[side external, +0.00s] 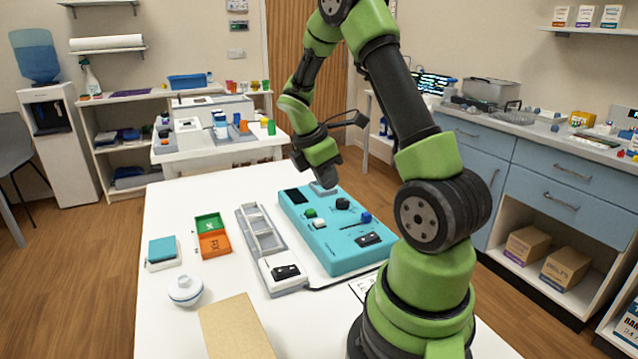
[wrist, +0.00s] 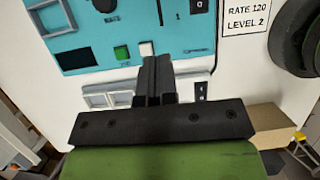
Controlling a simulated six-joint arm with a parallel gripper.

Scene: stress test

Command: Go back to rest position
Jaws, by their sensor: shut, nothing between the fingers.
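My gripper (side external: 326,180) is above the far end of the teal device (side external: 350,258) on the white table. In the wrist view my gripper (wrist: 155,62) has its two black fingers together and empty. Their tips appear just below the white button (wrist: 146,48), beside the green button (wrist: 121,53); I cannot tell the height from this view. In the side view the device also carries a black knob (side external: 342,204), a blue knob (side external: 366,217), and a dark screen (side external: 293,196).
A grey tray (side external: 246,216) lies left of the device. Further left are green and orange trays (side external: 213,245), a teal-topped box (side external: 162,250), and a white lidded pot (side external: 185,290). A tan board (side external: 236,328) is at the front. A label card (wrist: 246,16) lies beside the device.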

